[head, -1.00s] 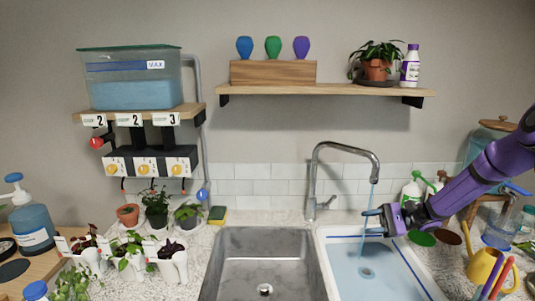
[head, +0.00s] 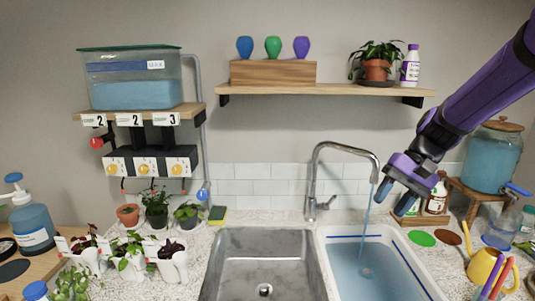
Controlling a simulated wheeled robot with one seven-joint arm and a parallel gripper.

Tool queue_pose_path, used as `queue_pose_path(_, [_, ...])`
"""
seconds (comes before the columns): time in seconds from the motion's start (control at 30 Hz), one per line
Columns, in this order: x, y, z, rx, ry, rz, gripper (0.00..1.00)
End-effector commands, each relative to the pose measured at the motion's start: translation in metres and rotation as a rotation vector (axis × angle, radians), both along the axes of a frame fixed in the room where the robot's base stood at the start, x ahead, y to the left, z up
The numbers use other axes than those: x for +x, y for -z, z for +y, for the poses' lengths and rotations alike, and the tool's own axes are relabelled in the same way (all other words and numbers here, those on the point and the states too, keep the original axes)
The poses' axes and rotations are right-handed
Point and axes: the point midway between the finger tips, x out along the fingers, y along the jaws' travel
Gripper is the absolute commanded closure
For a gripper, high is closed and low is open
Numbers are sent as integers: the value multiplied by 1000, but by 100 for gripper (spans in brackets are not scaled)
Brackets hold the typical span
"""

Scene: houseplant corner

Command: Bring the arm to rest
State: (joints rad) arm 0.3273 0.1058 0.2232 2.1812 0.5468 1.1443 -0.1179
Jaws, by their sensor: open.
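My gripper (head: 391,199) is open, with no object seen between its fingers. It points down and to the left, just right of the faucet's water stream, above the back right of the white basin. My purple arm comes down to it from the upper right corner. The faucet (head: 313,180) is running, and its stream (head: 367,235) falls into the white basin (head: 345,290), which holds bluish water. I cannot tell whether a fingertip touches the stream.
The steel sink (head: 230,270) is empty on the left. Bottles (head: 437,198) stand in a wooden tray behind my gripper. A blue-filled dispenser (head: 487,165) and a yellow watering can (head: 484,267) are at the right. A shelf (head: 330,90) with a plant hangs above.

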Motion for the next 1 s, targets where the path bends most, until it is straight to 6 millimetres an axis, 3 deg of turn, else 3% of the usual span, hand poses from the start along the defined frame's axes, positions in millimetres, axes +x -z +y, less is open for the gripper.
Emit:
queue_pose_path(0.1, [-25,-20,1,-92,-33,-73,57])
queue_pose_path(0.5, [-109,-69,-10,-353,-109,-331,57])
queue_pose_path(0.8, [-168,-91,-26,-499,-143,-541,57])
queue_pose_path(1.0, [-194,-96,-35,-554,-155,-642,57])
